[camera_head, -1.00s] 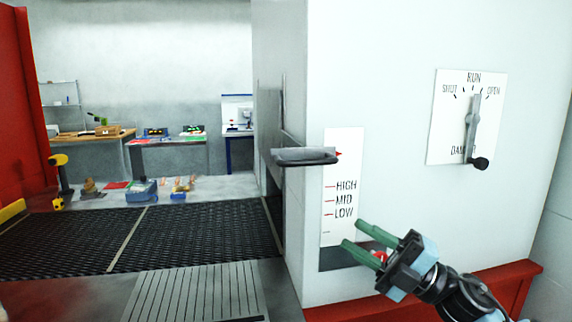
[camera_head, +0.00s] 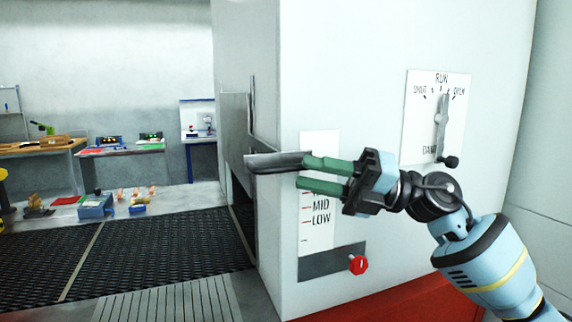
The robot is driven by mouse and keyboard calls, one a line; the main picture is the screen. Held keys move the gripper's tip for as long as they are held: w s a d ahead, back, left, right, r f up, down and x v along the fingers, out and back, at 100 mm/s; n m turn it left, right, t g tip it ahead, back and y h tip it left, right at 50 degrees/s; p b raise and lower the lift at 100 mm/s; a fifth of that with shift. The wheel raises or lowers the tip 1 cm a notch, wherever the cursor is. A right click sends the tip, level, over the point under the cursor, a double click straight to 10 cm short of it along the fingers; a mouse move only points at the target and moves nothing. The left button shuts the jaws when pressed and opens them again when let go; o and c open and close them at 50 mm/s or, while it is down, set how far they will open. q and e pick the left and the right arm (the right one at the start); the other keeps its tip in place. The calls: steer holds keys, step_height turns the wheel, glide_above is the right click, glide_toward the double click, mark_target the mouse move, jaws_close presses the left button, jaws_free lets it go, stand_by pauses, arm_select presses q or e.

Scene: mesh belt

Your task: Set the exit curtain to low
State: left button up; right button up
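The exit curtain is a grey metal plate (camera_head: 237,125) at the tunnel opening, with a dark grey handle (camera_head: 275,161) sticking out to the right across the white housing. A white scale (camera_head: 317,235) beside it reads MID and LOW; the HIGH line is hidden behind my gripper. The handle stands above these marks. My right gripper (camera_head: 306,173) has its green fingers apart, pointing left, with tips at the handle's right end. I cannot tell whether they touch it; nothing shows clearly held. A red knob (camera_head: 358,265) sits below the scale. My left gripper is out of view.
A damper dial (camera_head: 436,116) with a lever pointing near RUN is on the housing at right. The black mesh belt (camera_head: 150,250) runs at lower left. Tables (camera_head: 120,150) with small items stand at the back.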

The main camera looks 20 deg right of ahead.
mark_target(285, 169)
steer(key=x, duration=0.4)
steer(key=shift+r+p, duration=0.15)
steer(key=shift+p, duration=0.25)
steer(key=shift+w+a, duration=0.2)
steer(key=shift+a, duration=0.3)
jaws_close()
